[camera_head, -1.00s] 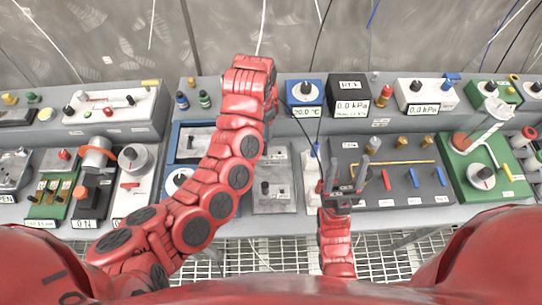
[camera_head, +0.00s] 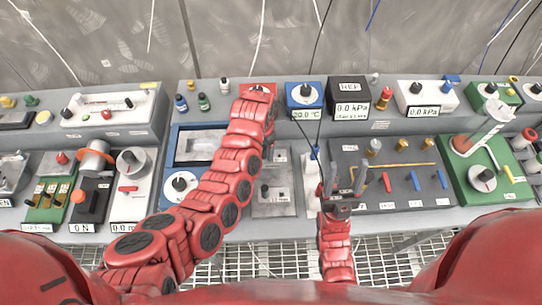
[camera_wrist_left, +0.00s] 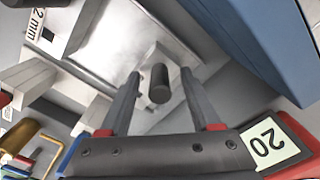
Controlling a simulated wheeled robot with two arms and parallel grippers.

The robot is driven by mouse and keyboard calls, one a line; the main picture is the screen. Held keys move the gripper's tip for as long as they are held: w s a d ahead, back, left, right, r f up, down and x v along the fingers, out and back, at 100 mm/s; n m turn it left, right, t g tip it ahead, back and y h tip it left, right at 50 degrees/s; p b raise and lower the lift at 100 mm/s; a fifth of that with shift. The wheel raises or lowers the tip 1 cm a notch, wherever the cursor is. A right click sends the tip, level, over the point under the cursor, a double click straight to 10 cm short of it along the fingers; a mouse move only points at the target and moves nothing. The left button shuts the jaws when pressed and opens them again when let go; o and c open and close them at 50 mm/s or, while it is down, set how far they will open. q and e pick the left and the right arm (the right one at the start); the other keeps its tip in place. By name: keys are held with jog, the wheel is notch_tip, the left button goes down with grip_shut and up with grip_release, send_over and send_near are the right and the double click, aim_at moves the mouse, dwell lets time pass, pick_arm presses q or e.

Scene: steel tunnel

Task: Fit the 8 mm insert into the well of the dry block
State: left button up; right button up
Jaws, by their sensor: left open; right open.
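My left gripper (camera_wrist_left: 160,82) is open in the left wrist view, its two dark fingers apart. A dark grey cylinder (camera_wrist_left: 160,84), perhaps the insert, shows between them; I cannot tell whether they touch it. Behind it is a pale metal plate with a "2 mm" label (camera_wrist_left: 38,22). In the head view my left arm hides its own fingers. A small dark upright piece (camera_head: 265,190) stands on a grey metal plate (camera_head: 275,208) there. My right gripper (camera_head: 341,182) is open and empty at the bench's front. A blue unit (camera_head: 305,94) reads 20.0 °C; I see no well clearly.
A blue-framed unit (camera_head: 172,145) with a dial lies left of the grey plate. A dark tray (camera_head: 400,200) with coloured handles lies to its right. A green board (camera_head: 457,185) carries glassware at the far right. Small bottles (camera_head: 204,102) stand behind. The bench is crowded.

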pick_arm(q)
jog(key=shift+f, duration=0.35)
grip_shut()
dwell(1.2)
